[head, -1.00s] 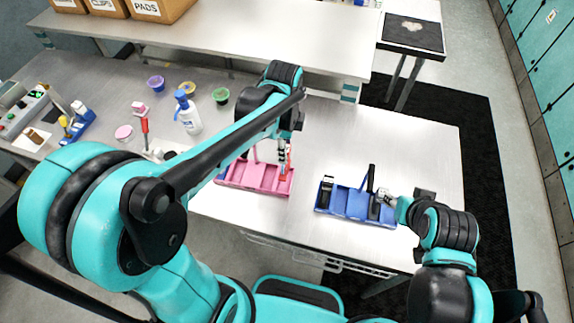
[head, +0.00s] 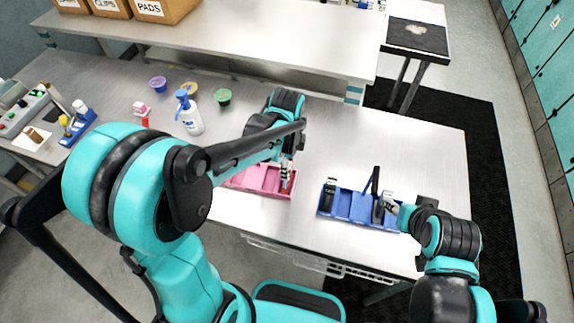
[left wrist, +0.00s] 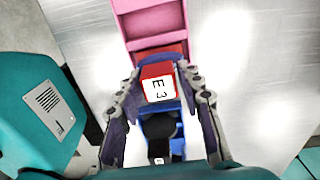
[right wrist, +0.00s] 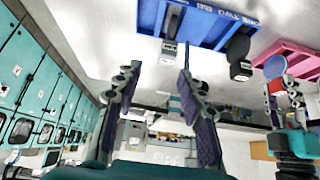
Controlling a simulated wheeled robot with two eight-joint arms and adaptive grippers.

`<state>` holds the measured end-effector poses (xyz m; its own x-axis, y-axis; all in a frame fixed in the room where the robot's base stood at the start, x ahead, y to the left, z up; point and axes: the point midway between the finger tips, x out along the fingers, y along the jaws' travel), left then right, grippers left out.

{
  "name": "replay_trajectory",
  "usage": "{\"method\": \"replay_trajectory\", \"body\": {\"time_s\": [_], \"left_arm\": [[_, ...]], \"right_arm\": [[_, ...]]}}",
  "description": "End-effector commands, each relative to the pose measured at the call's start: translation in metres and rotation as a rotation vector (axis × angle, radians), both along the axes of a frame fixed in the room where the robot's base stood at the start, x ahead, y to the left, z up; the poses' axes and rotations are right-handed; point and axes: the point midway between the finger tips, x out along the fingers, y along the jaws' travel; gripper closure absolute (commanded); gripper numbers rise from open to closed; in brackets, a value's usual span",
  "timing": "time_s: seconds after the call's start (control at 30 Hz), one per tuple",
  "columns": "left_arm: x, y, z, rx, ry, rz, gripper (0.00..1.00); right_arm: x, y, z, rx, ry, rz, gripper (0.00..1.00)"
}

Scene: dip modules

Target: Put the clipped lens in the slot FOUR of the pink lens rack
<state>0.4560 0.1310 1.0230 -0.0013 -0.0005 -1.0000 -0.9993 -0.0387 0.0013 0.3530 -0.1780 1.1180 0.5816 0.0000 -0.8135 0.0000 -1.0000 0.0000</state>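The pink lens rack (head: 268,192) lies on the table, partly hidden by my left arm; its slotted end shows in the left wrist view (left wrist: 150,22). My left gripper (head: 287,172) is at the rack's right end. Its fingers (left wrist: 160,82) appear closed on a red clip marked "E3" (left wrist: 158,84). In the right wrist view, a blue round piece (right wrist: 275,67) shows at the red clip (right wrist: 277,86), close to the rack (right wrist: 290,52). Contact with the rack is unclear. My right gripper (right wrist: 158,65) is open and empty beside the blue rack (head: 352,207).
The blue rack holds black upright pieces (head: 329,190). A white bottle with blue pump (head: 190,115) and small coloured cups (head: 222,96) stand behind my left arm.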

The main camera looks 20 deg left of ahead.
Motion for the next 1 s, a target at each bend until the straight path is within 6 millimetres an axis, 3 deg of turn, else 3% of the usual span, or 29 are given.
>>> {"method": "replay_trajectory", "body": {"time_s": [0.43, 0.8, 1.0], "left_arm": [[0.000, 0.000, 0.009, 0.000, 0.000, 0.000, 0.49], [0.000, 0.000, 0.087, 0.000, 0.000, 0.000, 0.49], [0.000, 0.000, 0.116, 0.000, 0.000, 0.000, 0.49]], "right_arm": [[0.000, 0.000, 0.006, 0.000, 0.000, 0.000, 0.60], [0.000, 0.000, 0.026, 0.000, 0.000, 0.000, 0.60], [0.000, 0.000, 0.032, 0.000, 0.000, 0.000, 0.60]]}}
